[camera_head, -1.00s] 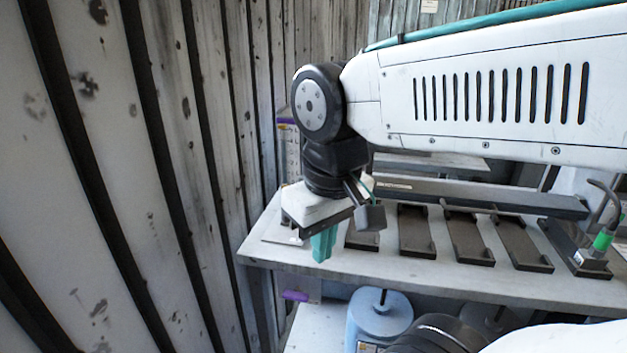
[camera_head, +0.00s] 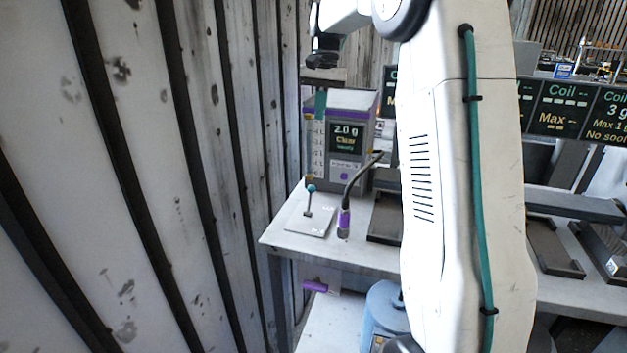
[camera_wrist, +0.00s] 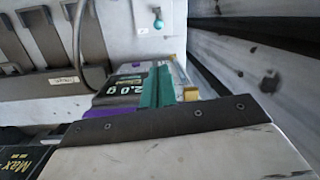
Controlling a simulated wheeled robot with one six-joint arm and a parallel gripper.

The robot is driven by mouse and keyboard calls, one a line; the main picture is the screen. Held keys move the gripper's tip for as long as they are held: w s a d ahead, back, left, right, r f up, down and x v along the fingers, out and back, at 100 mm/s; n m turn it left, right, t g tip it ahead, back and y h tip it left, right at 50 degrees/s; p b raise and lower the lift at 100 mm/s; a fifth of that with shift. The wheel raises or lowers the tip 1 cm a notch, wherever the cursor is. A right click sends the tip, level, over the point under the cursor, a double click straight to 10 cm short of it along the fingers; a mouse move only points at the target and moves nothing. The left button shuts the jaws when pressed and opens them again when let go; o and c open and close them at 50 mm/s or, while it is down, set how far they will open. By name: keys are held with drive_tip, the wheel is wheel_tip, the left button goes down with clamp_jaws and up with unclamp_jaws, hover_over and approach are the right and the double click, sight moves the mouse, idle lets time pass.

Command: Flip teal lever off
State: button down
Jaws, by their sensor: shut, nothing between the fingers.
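The teal lever (camera_head: 310,190) is a thin dark stem with a round teal knob, standing on a small pale plate (camera_head: 312,222) at the left end of the bench. My gripper (camera_head: 320,104) has teal fingers and is raised above and behind the lever, in front of the upper part of a grey display box. The fingers (camera_wrist: 157,86) are shut with nothing between them and are apart from the lever.
The grey display box (camera_head: 345,160) reads "2.0 g Clear". A purple-ended curved hose (camera_head: 345,222) stands right of the lever. Dark trays (camera_head: 383,222) line the bench (camera_head: 290,238). A corrugated wall (camera_head: 150,180) is close on the left. My arm hides the bench's middle.

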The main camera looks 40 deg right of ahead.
approach(310, 200)
drive_tip(key=w+f, duration=0.1)
drive_tip(key=f, duration=0.1)
drive_tip(key=w+d+f, duration=0.1)
drive_tip(key=f, duration=0.1)
drive_tip(key=w+d+f, duration=0.1)
drive_tip(key=f, duration=0.1)
drive_tip(key=shift+d, duration=0.1)
drive_tip(key=shift+s, duration=0.1)
idle(0.3)
